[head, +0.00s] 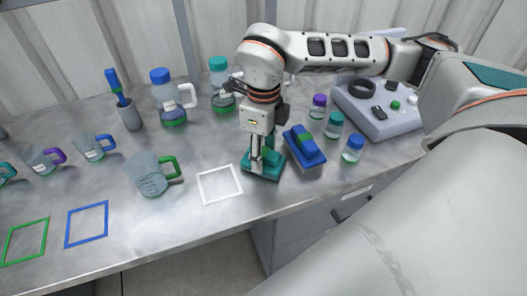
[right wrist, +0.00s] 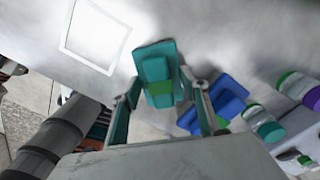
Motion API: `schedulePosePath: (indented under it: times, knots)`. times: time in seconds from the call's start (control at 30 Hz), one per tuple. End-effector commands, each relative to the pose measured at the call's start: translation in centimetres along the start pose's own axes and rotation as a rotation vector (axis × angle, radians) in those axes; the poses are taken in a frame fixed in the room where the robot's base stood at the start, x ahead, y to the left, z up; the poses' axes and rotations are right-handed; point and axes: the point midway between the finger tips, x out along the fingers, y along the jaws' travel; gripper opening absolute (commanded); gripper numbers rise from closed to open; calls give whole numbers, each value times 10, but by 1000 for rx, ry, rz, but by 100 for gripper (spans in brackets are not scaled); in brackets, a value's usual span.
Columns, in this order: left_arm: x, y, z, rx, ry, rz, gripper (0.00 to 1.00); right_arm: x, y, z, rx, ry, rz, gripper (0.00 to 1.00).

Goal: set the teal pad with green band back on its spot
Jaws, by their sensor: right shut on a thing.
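The teal pad with green band (head: 271,173) is under my right gripper (head: 261,152) in the head view, near the table's front edge. In the right wrist view the pad (right wrist: 146,53) has a raised teal grip with a green band across it. My right gripper (right wrist: 163,92) is shut on that grip, one finger on each side. Whether the pad touches the table or hangs just above it, I cannot tell. A white square outline (head: 203,188) lies just left of the pad; it also shows in the wrist view (right wrist: 68,44). My left gripper is not in view.
A blue pad with a green band (head: 300,138) stands close to the right of the teal pad. Small lidded jars (head: 334,127) are beyond it. A green-handled jug (head: 148,178) stands left of the white outline. Blue (head: 67,227) and green (head: 46,238) outlines lie farther left.

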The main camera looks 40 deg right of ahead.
Motion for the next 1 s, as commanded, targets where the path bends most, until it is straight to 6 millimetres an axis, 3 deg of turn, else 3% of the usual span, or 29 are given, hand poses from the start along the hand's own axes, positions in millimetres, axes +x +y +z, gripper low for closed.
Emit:
schedulePosePath:
  times: [0.17, 0.2, 0.23, 0.67, 0.77, 1.0]
  knots:
    - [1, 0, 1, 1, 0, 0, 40, 4, 0, 0, 0, 1, 0, 24]
    - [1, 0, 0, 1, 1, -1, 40, 3, 0, 0, 0, 0, 0, 55]
    - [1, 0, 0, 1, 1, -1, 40, 3, 0, 0, 0, 0, 0, 61]
    - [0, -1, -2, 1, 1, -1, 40, -4, 0, 0, 0, -1, -1, 61]
    - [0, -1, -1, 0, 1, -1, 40, -16, -1, 1, 0, -5, -3, 61]
    - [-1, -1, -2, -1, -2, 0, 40, -65, -1, 2, 0, -6, -4, 61]
